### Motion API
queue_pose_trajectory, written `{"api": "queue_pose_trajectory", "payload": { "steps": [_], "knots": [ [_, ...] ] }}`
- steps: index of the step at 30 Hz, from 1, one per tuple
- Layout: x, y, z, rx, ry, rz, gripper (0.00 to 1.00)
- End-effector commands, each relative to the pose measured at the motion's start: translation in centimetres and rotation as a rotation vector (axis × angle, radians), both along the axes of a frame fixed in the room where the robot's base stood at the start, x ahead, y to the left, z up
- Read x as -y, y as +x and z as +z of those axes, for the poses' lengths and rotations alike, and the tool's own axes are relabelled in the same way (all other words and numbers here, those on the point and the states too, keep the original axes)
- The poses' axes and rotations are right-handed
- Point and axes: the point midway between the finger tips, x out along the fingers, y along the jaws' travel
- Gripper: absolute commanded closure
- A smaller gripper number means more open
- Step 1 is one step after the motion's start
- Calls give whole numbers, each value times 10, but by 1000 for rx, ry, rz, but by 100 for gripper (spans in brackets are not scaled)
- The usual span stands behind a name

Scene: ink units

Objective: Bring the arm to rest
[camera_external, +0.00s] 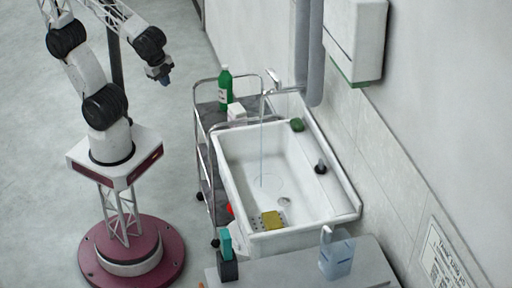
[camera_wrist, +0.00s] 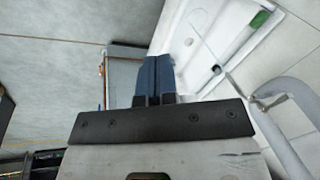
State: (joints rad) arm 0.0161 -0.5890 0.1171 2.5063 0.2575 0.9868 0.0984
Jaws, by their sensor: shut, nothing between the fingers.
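My gripper (camera_external: 165,80) hangs in the air at the upper left of the external view, to the left of the trolley and sink and apart from both. Its two blue fingers (camera_wrist: 154,78) lie side by side in the wrist view, shut, with nothing visible between them. My arm is raised and bent above its round dark-red base. The tips point down toward the floor in the external view.
A white sink (camera_external: 228,178) has water running from its tap (camera_external: 272,80); a yellow sponge (camera_external: 272,220) lies inside. A trolley (camera_external: 200,130) carries a green bottle (camera_external: 224,88). A clear jug (camera_external: 337,260) stands on a grey counter (camera_external: 290,273). Floor around my gripper is clear.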

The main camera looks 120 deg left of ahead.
Motion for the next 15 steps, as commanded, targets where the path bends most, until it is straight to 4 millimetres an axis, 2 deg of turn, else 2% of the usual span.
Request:
{"api": "queue_pose_trajectory", "payload": {
  "steps": [6,15],
  "knots": [
    [26,-8,13,88,-188,140,100],
    [37,-11,18,117,-265,197,100]
  ]
}}
